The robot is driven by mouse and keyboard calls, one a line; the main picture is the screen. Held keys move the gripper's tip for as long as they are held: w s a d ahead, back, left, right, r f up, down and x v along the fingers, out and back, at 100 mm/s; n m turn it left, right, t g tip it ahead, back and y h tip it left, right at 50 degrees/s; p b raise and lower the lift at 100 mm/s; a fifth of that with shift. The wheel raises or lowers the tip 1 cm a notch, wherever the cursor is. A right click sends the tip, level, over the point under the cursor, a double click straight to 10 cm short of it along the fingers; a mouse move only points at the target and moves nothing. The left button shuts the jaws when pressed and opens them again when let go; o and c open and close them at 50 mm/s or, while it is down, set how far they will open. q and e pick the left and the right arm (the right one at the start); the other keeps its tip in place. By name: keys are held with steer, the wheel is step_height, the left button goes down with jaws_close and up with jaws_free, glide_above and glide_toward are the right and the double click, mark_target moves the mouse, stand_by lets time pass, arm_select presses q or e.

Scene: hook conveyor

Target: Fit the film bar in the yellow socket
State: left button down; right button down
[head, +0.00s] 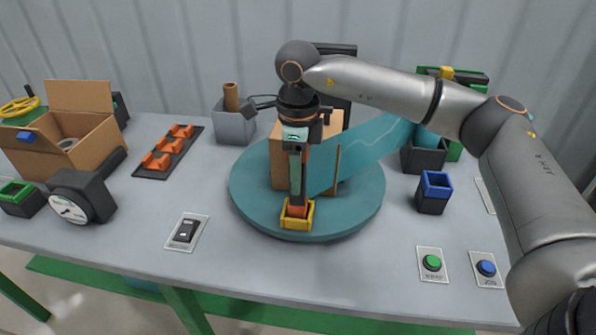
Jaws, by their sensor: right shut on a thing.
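The film bar (296,180) is a dark upright bar with an orange lower end. My right gripper (296,146) comes down from above and is shut on its top. The yellow socket (297,222) sits at the front edge of the round teal turntable (255,200). The bar's orange end is at the socket's mouth; I cannot tell how deep it sits. Teal film (365,158) stretches from the bar to the right and back, to a roll (427,140). A cardboard box (281,163) stands on the turntable behind the bar. My left gripper is not in view.
A grey bin (234,126) stands behind the turntable. A blue-rimmed holder (434,193) is to its right. Green (432,263) and blue (486,268) buttons are front right, a black switch (186,231) front left. An open carton (85,145) and a black tray (151,165) are left.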

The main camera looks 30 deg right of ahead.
steer(key=shift+f+b, duration=0.65)
steer(key=shift+f, duration=0.3)
steer(key=shift+c, duration=1.4)
jaws_free()
step_height(320, 180, up, 13)
steer(key=shift+f, duration=0.2)
